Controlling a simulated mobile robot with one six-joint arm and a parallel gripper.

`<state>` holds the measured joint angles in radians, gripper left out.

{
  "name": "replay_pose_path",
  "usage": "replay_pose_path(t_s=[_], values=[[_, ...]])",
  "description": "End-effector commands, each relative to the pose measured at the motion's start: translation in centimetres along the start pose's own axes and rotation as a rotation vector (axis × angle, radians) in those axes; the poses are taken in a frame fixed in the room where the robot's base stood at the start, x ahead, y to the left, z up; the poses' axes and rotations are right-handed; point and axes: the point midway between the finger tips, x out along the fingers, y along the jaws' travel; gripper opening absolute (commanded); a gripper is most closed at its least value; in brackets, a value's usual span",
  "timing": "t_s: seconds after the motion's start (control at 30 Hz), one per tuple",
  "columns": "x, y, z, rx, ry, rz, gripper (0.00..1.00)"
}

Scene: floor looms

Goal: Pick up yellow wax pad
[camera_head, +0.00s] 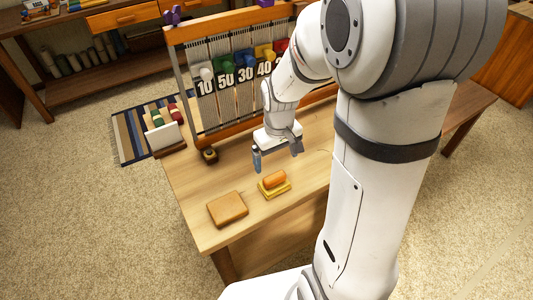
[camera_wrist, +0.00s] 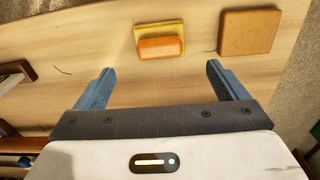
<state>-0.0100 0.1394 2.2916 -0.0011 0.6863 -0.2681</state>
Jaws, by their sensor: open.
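A yellow pad (camera_head: 276,191) lies on the wooden table, with an orange rounded block (camera_head: 275,179) on top of it. In the wrist view the yellow pad (camera_wrist: 147,29) shows as a flat edge behind and beside the orange block (camera_wrist: 161,47), which covers much of it. My gripper (camera_head: 277,156) is above the table, a little behind the pad in the head view. Its two blue-grey fingers are spread wide with nothing between them. In the wrist view the gripper (camera_wrist: 157,86) points toward the pad, and the pad lies beyond the fingertips.
A tan square block (camera_head: 228,209) lies on the table (camera_head: 205,170) left of the pad. A loom frame (camera_head: 185,85) with colored pieces and numbers stands at the table's back. A white card holder (camera_head: 164,138) is at the left edge. The front table surface is mostly clear.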

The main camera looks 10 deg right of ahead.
Motion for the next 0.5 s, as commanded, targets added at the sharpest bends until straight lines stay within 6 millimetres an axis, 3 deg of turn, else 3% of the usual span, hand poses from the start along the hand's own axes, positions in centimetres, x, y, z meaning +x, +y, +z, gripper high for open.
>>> replay_pose_path(t_s=[0.03,0.1,0.5], values=[[1.4,0.1,-0.3,-0.009,-0.012,-0.004,0.93],[2.2,0.2,-0.6,-0.022,-0.020,-0.006,0.93],[6.3,0.1,-0.8,-0.032,-0.027,-0.009,0.93]])
